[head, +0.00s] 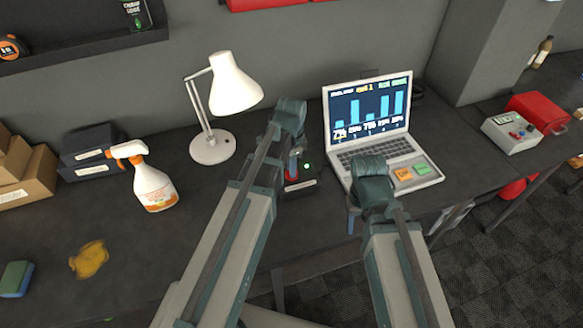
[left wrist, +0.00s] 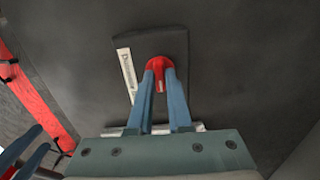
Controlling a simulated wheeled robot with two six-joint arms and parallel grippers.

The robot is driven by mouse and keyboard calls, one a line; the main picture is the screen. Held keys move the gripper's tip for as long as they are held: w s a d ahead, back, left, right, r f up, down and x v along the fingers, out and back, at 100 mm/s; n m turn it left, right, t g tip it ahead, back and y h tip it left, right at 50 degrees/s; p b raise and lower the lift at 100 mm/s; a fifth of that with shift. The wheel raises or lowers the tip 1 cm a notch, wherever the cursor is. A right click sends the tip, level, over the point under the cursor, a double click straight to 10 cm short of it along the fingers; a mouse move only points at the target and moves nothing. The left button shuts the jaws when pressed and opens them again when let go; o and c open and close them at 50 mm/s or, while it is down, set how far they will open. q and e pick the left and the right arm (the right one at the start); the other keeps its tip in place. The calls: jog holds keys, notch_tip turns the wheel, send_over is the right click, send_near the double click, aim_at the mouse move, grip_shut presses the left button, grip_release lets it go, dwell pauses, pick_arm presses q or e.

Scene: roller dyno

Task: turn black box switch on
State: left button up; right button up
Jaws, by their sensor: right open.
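The black box (head: 308,178) sits on the dark table between the lamp and the laptop, with a pale label on its front and a small light dot on top. It also shows in the left wrist view (left wrist: 178,45), with a round red switch part. My left gripper (left wrist: 159,72) has its blue fingertips at the red part (left wrist: 158,62), one on each side of it. Whether they press on it I cannot tell. In the head view my left gripper (head: 293,165) reaches down over the box, partly hiding it. My right gripper (head: 353,218) is open near the table's front edge.
A laptop (head: 375,150) stands open just right of the box. A white lamp (head: 212,148) and a spray bottle (head: 150,185) stand to the left. A yellow cloth (head: 90,259) and sponge (head: 16,279) lie farther left.

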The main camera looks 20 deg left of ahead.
pick_arm(q)
jog(key=o, duration=0.4)
jog(key=shift+r, duration=0.1)
notch_tip(320, 180, up, 8)
jog(key=p, duration=0.7)
jog(key=shift+f+p, duration=0.25)
jog(key=shift+p, duration=0.05)
jog(key=shift+f, duration=0.15)
jog(key=s+d+f+n+b, duration=0.2)
jog(key=s+d, duration=0.1)
jog(key=s, duration=0.1)
jog(key=s+d+f+n+b, duration=0.3)
jog(key=s+d, duration=0.1)
jog(key=s, duration=0.1)
jog(key=s+d+f+n+y+b, duration=0.1)
jog(key=s+d+f+n+b, duration=0.1)
jog(key=s, duration=0.3)
jog(key=shift+s+d+f+b, duration=0.2)
jog(key=shift+d+f+b, duration=0.3)
jog(key=shift+d+b, duration=0.25)
jog(key=shift+s+n, duration=0.1)
jog(key=shift+n, duration=0.2)
